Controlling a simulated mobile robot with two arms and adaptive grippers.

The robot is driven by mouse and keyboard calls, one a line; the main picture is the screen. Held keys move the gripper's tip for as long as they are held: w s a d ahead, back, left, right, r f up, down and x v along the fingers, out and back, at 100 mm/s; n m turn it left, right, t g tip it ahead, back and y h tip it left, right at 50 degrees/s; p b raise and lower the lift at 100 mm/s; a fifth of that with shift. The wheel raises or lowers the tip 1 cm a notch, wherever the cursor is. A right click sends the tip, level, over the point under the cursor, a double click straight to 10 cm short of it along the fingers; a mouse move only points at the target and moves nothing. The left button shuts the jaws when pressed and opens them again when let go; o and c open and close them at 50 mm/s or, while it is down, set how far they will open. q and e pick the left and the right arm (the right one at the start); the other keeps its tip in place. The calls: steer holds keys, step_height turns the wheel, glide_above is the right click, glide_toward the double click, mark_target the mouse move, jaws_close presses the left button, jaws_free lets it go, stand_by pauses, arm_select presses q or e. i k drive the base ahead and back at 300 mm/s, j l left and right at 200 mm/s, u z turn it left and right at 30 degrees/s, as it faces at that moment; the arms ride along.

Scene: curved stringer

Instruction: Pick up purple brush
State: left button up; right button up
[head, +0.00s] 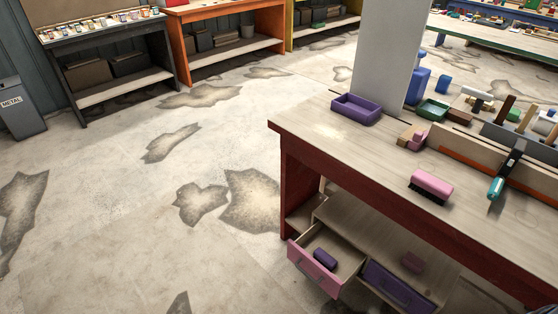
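A small purple block-like object (325,258) lies inside the open pink-fronted drawer (312,270) under the workbench. Its shape could be the purple brush, but no bristles show and I cannot tell. A pink brush (431,184) with dark bristles facing down lies on the workbench top (370,150). Neither my left nor my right gripper shows in the head view.
A purple tray (356,109) stands at the bench's far left corner. A teal-handled tool (496,188) lies right of the pink brush. A purple-fronted drawer (398,287) is beside the pink one. The floor left of the bench (130,220) is clear.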

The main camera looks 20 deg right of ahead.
mark_target(326, 258)
steer(key=j+z, duration=0.1)
steer(key=z, duration=2.25)
steer(key=k+j, duration=0.1)
steer(key=k, duration=0.25)
